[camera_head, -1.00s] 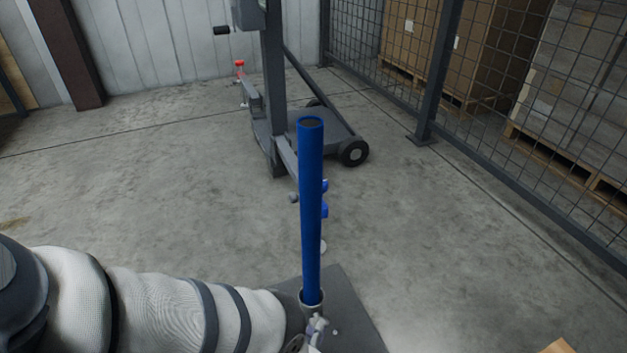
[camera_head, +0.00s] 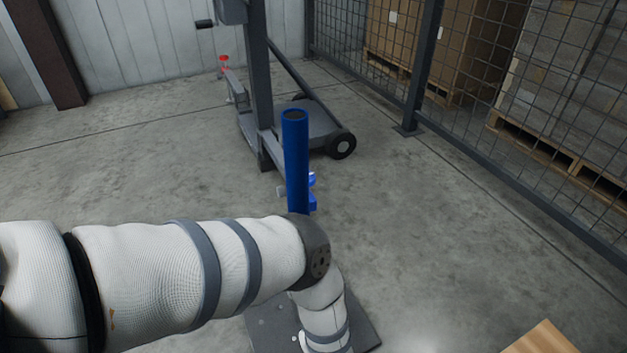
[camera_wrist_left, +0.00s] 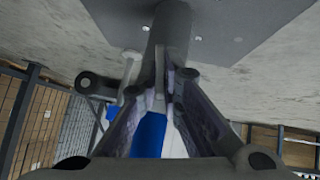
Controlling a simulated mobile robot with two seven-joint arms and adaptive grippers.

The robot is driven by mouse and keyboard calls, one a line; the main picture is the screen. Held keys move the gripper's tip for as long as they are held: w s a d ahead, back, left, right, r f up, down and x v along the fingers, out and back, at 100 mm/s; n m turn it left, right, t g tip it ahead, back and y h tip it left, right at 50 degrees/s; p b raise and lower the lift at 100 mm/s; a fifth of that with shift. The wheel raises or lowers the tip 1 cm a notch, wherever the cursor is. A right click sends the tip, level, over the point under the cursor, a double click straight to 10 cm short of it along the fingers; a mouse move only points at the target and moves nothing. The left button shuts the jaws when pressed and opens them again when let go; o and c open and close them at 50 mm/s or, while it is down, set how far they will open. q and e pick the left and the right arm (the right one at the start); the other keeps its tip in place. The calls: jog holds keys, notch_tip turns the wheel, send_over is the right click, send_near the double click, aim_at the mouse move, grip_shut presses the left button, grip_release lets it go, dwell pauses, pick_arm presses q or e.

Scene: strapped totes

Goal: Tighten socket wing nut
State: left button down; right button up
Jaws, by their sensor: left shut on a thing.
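The blue post (camera_head: 296,160) stands upright in the middle of the head view. My left arm hides its lower part, the socket and the wing nut there. In the left wrist view the dark grey socket (camera_wrist_left: 172,30) joins the grey base plate (camera_wrist_left: 230,22), and part of the blue post (camera_wrist_left: 150,138) shows below the fingers. My left gripper (camera_wrist_left: 163,95) is at the socket's end, its fingers closed in on the pale grey wing nut (camera_wrist_left: 158,103), which they mostly cover. My right gripper is in neither view.
A grey wheeled lifting stand (camera_head: 262,90) is behind the post. A mesh fence (camera_head: 480,70) runs along the right, with pallets of boxes beyond. A wooden corner (camera_head: 543,340) shows at bottom right. Floor left of the post is clear.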

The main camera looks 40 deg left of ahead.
pick_arm(q)
jog(key=shift+w+g, duration=0.2)
jog(key=shift+g, duration=0.2)
dwell(0.3)
jog(key=c, duration=1.8)
grip_release()
jog(key=shift+o, duration=0.2)
jog(key=v, duration=1.2)
jog(key=shift+d, duration=0.1)
